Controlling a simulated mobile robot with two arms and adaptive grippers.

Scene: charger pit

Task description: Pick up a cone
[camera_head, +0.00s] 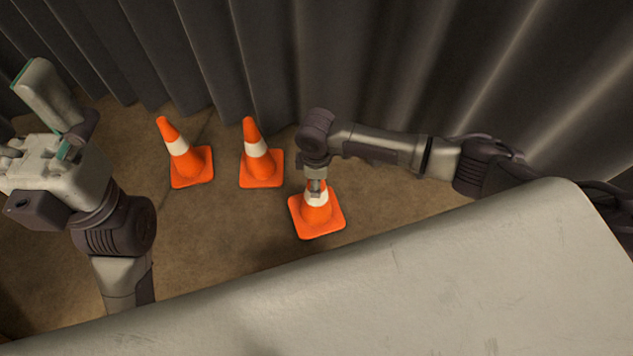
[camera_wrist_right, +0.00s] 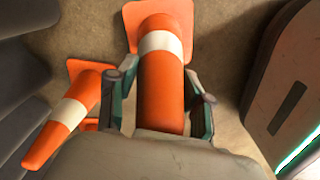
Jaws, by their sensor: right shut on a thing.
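Three orange cones with white bands show in the head view: a left cone (camera_head: 190,166), a middle cone (camera_head: 261,168) and a right cone (camera_head: 316,220). My right gripper (camera_head: 316,187) is shut on the upper part of the right cone and hides its tip. In the right wrist view, the fingers of my right gripper (camera_wrist_right: 163,112) are on both sides of the held cone (camera_wrist_right: 162,85). I cannot tell whether its base touches the floor. My left gripper (camera_head: 45,120) is raised at the far left, away from the cones; its finger opening is unclear.
A dark pleated curtain (camera_head: 400,60) stands behind the cones. The brown floor (camera_head: 225,225) is clear between the left arm and the held cone. Another cone (camera_wrist_right: 65,115) is close beside my right gripper in the wrist view.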

